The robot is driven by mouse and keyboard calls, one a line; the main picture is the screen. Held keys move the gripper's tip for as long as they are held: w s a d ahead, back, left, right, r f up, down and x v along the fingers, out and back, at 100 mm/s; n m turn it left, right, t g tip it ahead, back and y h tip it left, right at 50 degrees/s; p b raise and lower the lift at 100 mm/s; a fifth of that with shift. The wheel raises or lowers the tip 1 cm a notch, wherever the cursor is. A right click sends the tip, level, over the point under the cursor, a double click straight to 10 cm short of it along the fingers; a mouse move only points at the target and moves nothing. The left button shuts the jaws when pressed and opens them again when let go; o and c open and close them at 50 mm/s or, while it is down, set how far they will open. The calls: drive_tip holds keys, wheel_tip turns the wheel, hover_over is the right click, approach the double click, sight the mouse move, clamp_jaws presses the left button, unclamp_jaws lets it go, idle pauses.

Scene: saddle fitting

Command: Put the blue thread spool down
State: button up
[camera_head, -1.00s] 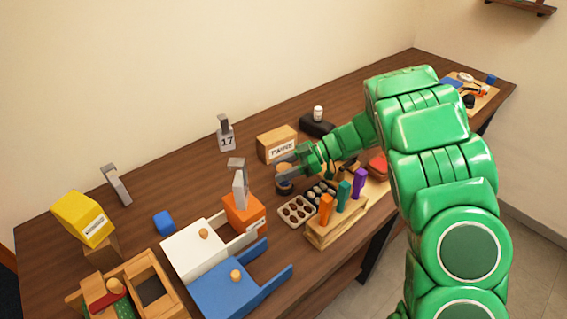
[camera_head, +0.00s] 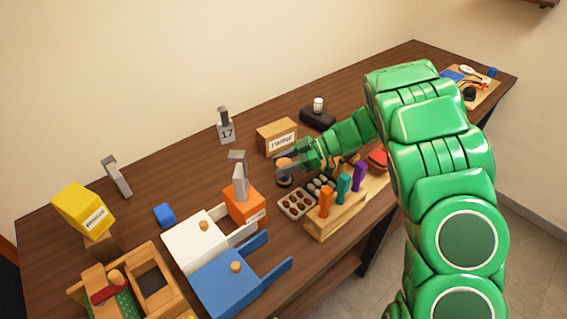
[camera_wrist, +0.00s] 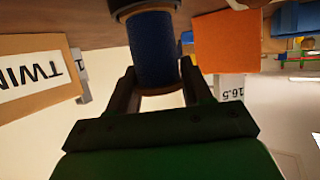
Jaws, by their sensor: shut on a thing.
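The blue thread spool (camera_wrist: 153,48) shows large in the wrist view, with blue thread and a brown rim at its near end. My gripper (camera_wrist: 157,68) has one finger on each side of it and is shut on it. The spool's far end is close to a dark round piece with a grey edge (camera_wrist: 132,6); I cannot tell whether they touch.
The twine box (camera_head: 277,137) stands behind my gripper. The orange block (camera_head: 244,205) is to the left. A muffin-style tray (camera_head: 297,204) and a wooden rack with coloured handles (camera_head: 337,215) are in front. Bare table lies left of the twine box.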

sight(283, 162)
drive_tip(key=shift+f, duration=0.3)
drive_tip(key=o, duration=1.1)
drive_tip(key=shift+r, duration=0.1)
wheel_tip(283, 162, up, 8)
drive_tip(key=shift+w+a, duration=0.1)
drive_tip(key=shift+w, duration=0.05)
drive_tip(key=w+a+r+m+t, duration=0.2)
drive_tip(key=w+r+m+t, duration=0.15)
drive_tip(key=w, duration=0.35)
drive_tip(key=w+a+r+m+t, duration=0.1)
drive_tip(key=w+r+m+t, duration=0.15)
drive_tip(key=w+t, duration=0.3)
drive_tip(key=shift+w+d+r+m+t+h, duration=0.95)
drive_tip(key=shift+w+d+m+t+h, duration=0.25)
drive_tip(key=shift+d+m+h, duration=1.05)
drive_tip(key=shift+w+d+r+m+t+h, duration=0.95)
drive_tip(key=shift+d+m+t+h, duration=0.4)
drive_tip(key=shift+d+m, duration=1.05)
drive_tip(key=shift+w+d+r+m+t+h, duration=1.05)
drive_tip(key=shift+d+m+h, duration=0.8)
drive_tip(key=shift+d, duration=1)
